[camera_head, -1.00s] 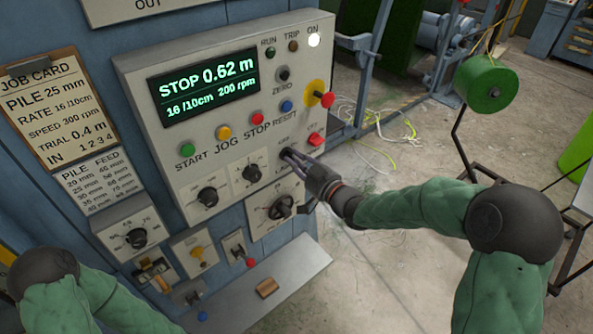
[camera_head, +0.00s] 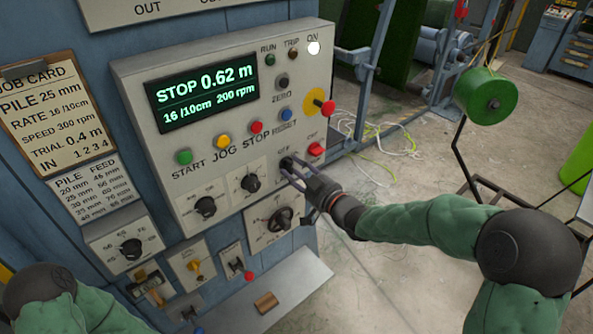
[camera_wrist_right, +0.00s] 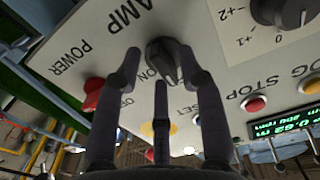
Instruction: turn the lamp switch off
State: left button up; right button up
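The lamp switch is a black rotary knob (camera_wrist_right: 163,58) under the word LAMP in the right wrist view, with ON and OFF marked beside it. Its pointer position is hard to read. In the head view the knob (camera_head: 286,163) is at the panel's right side, partly behind my fingers. My right gripper (camera_head: 292,172) reaches it from the right. In the right wrist view its fingers (camera_wrist_right: 160,64) are spread apart around the knob, with a gap on the left side; contact on the right is unclear. The white ON light (camera_head: 313,47) is lit. My left gripper is out of view.
The display (camera_head: 203,93) reads STOP 0.62 m. Open floor with loose yarn lies to the right.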

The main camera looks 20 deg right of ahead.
jog(key=shift+d+r, duration=0.1)
jog(key=v, duration=1.2)
dwell(0.4)
jog(key=a+f+m+g+h+b, duration=0.1)
jog(key=a+f+m+g, duration=0.25)
jog(key=f, duration=1.05)
jog(key=a+f+m+g+h+b, duration=0.15)
jog(key=f+g, duration=0.25)
jog(key=f, duration=1)
jog(key=s+a+f+g, duration=0.4)
jog(key=s+a+f, duration=0.1)
jog(key=s+f, duration=0.4)
jog(key=s+a+f+m+g+b, duration=0.1)
jog(key=s+a+f+g, duration=0.4)
jog(key=s+f, duration=0.3)
notch_tip(320, 180, down, 5)
jog(key=shift+s+a+r+m, duration=0.25)
jog(key=shift+s+a+m, duration=0.1)
jog(key=shift+a, duration=0.1)
